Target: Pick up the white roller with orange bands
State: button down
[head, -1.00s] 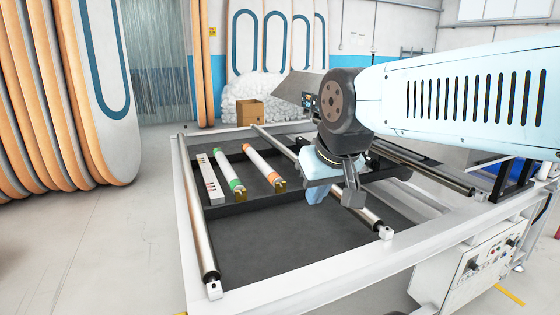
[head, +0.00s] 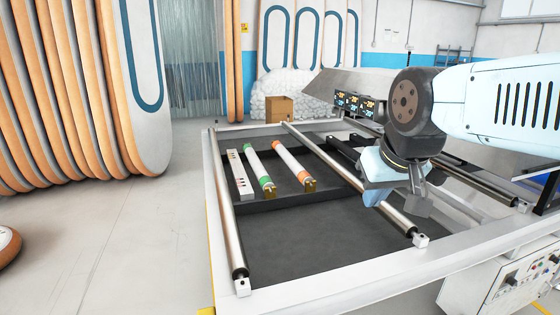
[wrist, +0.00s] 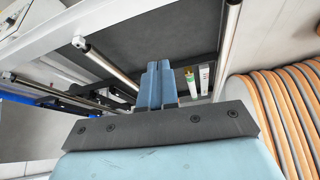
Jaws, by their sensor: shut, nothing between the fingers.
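The white roller with orange bands (head: 291,162) lies in the dark tray of the frame table in the head view, at the right of a row. A white roller with green bands (head: 260,168) lies to its left. My gripper (head: 376,198) hangs to the right of the orange-banded roller and nearer, apart from it. In the wrist view its blue fingers (wrist: 157,68) are together and empty. The green-banded roller (wrist: 190,82) shows just right of the fingers there; I cannot make out the orange-banded one, which the fingers may hide.
A white slotted bar (head: 240,176) lies left of the rollers. Metal rails (head: 228,215) run along the white table frame (head: 340,292). A control box (head: 505,285) is at the front right. Tall boards (head: 90,90) stand at the left.

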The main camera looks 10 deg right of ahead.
aim_at(300, 173)
jog(key=k, duration=1.65)
jog(key=u, duration=1.2)
jog(key=i, duration=3.55)
